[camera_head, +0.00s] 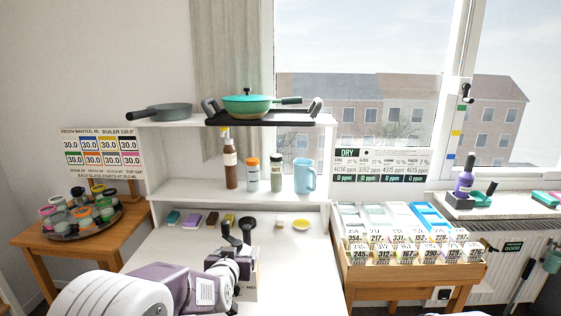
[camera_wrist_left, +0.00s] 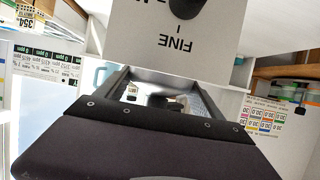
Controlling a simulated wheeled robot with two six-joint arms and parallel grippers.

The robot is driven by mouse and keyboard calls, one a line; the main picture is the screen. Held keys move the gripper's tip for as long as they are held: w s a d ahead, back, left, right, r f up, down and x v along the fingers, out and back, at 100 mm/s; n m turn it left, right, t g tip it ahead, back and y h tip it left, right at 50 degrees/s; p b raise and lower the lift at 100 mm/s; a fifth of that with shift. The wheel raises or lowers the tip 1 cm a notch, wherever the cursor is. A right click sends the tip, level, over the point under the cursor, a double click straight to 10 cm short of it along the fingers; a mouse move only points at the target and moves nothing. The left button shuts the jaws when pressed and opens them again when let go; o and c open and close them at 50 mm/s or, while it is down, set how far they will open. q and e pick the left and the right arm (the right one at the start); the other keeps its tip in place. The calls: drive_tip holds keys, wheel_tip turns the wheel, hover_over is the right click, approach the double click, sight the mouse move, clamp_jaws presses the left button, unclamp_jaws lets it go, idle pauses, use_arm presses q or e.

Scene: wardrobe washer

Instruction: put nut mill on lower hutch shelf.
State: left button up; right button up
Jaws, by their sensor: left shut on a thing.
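The nut mill (camera_head: 245,285) is a pale box with a dark crank and knob on top, low in the middle of the head view. In the left wrist view its grey face (camera_wrist_left: 165,40) fills the top, with "FINE" upside down and a dark knob. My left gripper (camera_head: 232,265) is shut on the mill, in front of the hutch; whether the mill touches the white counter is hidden. The lower hutch shelf (camera_head: 190,190) is white and holds a brown bottle (camera_head: 230,165), two jars (camera_head: 252,173) (camera_head: 277,172) and a blue mug (camera_head: 304,176). My right gripper is not in view.
The lower shelf is bare left of the bottle. The upper shelf (camera_head: 160,122) holds a grey pan (camera_head: 165,112) and a green pan (camera_head: 247,104) on a black tray. Small coloured blocks (camera_head: 192,218) and a yellow dish (camera_head: 300,224) lie on the counter below.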

use_arm(q)
wheel_tip(320, 180, up, 12)
drive_tip(key=p, duration=1)
drive_tip(key=shift+f, duration=0.1)
drive_tip(key=shift+f+b, duration=0.3)
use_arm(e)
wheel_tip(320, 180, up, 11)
use_arm(q)
wheel_tip(320, 180, down, 12)
drive_tip(key=b, duration=1.2)
drive_tip(key=shift+f+b, duration=0.2)
drive_tip(key=shift+b, duration=0.1)
drive_tip(key=shift+d, duration=0.2)
drive_tip(key=shift+d+r+p, duration=0.4)
drive_tip(key=shift+r, duration=0.1)
drive_tip(key=shift+s+d+r, duration=0.25)
drive_tip(key=shift+s+d, duration=0.1)
drive_tip(key=shift+d, duration=0.15)
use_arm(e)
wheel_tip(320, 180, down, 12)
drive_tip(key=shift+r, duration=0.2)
use_arm(q)
drive_tip(key=shift+w+f, duration=0.1)
